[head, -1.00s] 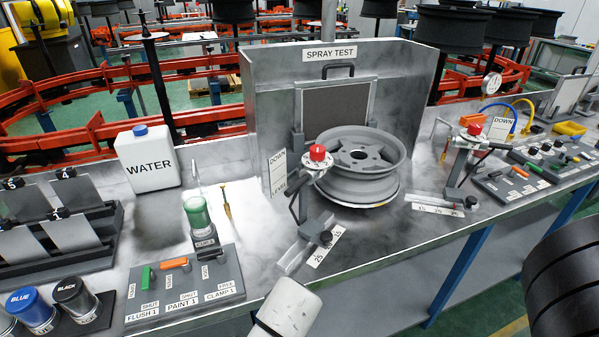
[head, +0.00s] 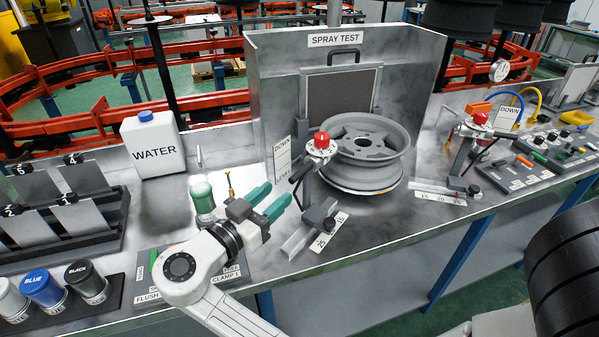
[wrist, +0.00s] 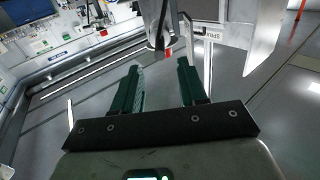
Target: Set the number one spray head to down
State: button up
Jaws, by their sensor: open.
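The left spray head (head: 318,158), with a red knob (head: 322,139) on top, stands on a post clamped to a short rail in front of the wheel (head: 367,150). I take it as number one, by the CLAMP 1 panel, but no number shows on it. A DOWN/LEVEL card (head: 283,165) stands to its left. Its dark handle points down and left; its exact setting is hard to tell. My gripper (head: 280,192) is open and empty, left of the post and apart from it. The wrist view shows its green fingers (wrist: 160,68) spread, with a small red patch beyond.
A second spray head with a red knob (head: 480,118) stands at the right. The control panel (head: 235,270) lies partly under my arm. A water jug (head: 154,146) stands at the back left.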

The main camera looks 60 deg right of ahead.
aim_at(310, 165)
jog(key=d+p, duration=0.1)
jog(key=d, duration=0.2)
jog(key=s+d, duration=0.1)
jog(key=d, duration=0.2)
jog(key=d+p, duration=0.1)
jog(key=d, duration=0.2)
jog(key=shift+s+d+p, duration=0.15)
jog(key=shift+s+p, duration=0.2)
jog(key=shift+c, duration=0.4)
grip_shut()
